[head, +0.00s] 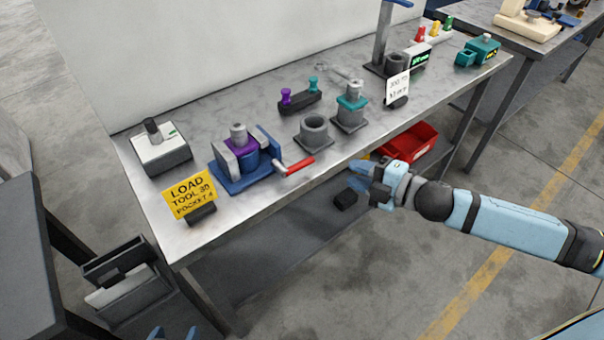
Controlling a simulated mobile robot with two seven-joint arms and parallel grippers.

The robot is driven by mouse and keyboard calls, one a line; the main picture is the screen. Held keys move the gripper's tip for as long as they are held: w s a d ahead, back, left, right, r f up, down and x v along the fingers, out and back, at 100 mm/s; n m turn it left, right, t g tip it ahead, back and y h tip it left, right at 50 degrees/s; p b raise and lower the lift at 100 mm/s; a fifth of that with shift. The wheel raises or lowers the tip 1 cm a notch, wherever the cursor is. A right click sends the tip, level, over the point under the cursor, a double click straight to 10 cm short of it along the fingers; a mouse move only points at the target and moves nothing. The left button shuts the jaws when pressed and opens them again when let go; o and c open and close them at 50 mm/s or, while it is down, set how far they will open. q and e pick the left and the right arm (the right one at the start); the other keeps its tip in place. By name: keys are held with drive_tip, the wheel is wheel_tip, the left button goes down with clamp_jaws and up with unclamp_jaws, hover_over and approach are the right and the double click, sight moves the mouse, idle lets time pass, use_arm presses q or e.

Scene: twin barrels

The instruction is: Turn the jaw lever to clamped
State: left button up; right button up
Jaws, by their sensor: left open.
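The jaw lever (300,166) has a red handle on a short metal rod and sticks out to the right from a blue vise (233,181) on the workbench. A purple and grey round piece (241,144) sits between the vise's grey jaws. My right gripper (358,179) is in front of the bench's front edge, to the right of the lever and apart from it; its finger gap is unclear. Only the blue fingertips of my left gripper (173,332) show at the bottom edge, open and far from the lever.
A yellow sign (188,194) stands left of the vise, near the bench's front edge. A grey ring (314,131) and a teal-collared holder (350,108) stand behind and right of the lever. A red bin (413,144) is below the bench top.

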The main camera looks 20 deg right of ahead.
sight(306, 165)
drive_tip(key=w+a+f, duration=0.1)
drive_tip(key=w+a, duration=0.2)
drive_tip(key=w+a+f+n, duration=0.1)
drive_tip(key=w+a, duration=0.2)
drive_tip(key=w+a+f+n+g+y, duration=0.1)
drive_tip(key=w+a, duration=0.2)
drive_tip(key=shift+a+f, duration=0.1)
drive_tip(key=shift+a, duration=0.1)
idle(0.3)
clamp_jaws()
